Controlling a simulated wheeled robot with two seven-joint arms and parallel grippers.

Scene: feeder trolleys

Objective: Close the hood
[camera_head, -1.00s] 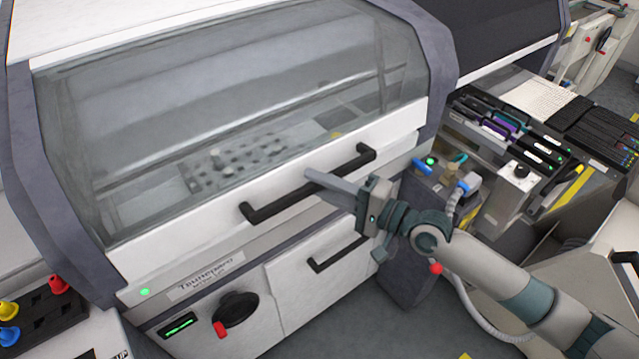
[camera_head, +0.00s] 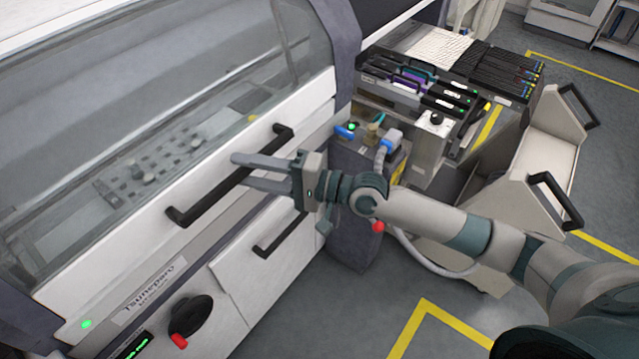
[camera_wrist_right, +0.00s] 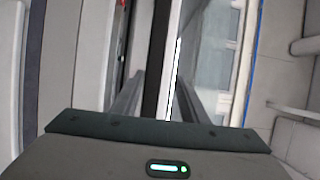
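The hood (camera_head: 150,95) is a large clear cover with a white lower edge. That edge rests low against the machine's white front, with no clear gap visible. A black bar handle (camera_head: 207,199) runs along it. My right gripper (camera_head: 240,170) is at the handle's middle, its two fingers apart. In the right wrist view, the gripper (camera_wrist_right: 158,100) has a dark bar (camera_wrist_right: 160,50), which looks like the handle, running between its fingers. I cannot tell whether either finger touches it. My left gripper is in neither current view.
A second black handle (camera_head: 280,235) sits on the lower front panel, with a dark knob (camera_head: 190,315) to its left. A trolley with feeders (camera_head: 430,85) and a white cart (camera_head: 545,150) stand to the right. Grey floor (camera_head: 365,310) is open at the front.

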